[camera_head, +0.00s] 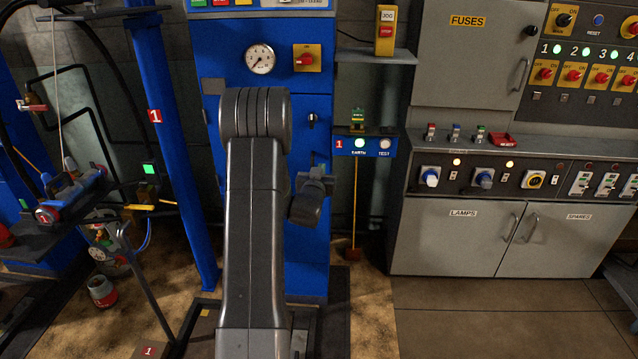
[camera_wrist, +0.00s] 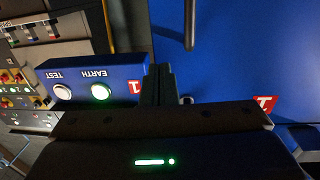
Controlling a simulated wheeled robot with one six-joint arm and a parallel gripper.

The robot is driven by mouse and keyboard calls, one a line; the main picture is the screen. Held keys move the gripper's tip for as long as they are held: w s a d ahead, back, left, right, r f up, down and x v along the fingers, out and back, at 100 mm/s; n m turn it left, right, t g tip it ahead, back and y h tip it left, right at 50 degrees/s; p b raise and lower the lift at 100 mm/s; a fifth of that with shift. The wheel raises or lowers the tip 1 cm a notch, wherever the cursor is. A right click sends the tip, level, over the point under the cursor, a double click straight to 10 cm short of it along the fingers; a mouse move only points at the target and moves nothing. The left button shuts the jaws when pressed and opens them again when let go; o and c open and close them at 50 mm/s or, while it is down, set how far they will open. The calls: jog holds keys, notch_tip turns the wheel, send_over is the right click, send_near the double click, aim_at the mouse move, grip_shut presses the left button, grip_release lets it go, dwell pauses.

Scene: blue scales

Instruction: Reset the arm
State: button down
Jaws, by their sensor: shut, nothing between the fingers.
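My arm rises through the middle of the head view, dark grey and bent at the top, in front of a blue cabinet (camera_head: 307,90). Its wrist part shows at the right of the upper arm; the fingertips are hard to make out there. In the wrist view my gripper (camera_wrist: 159,73) is shut and empty, its dark fingers together. Beside them is a small blue panel (camera_wrist: 120,72), seen upside down, with a green-lit EARTH lamp (camera_wrist: 101,92) and a white TEST lamp (camera_wrist: 63,92). I cannot tell whether the fingers touch the panel.
Grey cupboards (camera_head: 459,236) with switches above stand at the right. A blue post (camera_head: 181,150) and a hanging black stand flank the left. A red-and-grey canister (camera_head: 102,291) sits on the floor at the left. The tiled floor (camera_head: 500,318) at the front right is clear.

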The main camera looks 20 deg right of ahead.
jog(key=shift+v, duration=2.7)
jog(key=shift+d+f, duration=0.1)
jog(key=shift+d, duration=0.15)
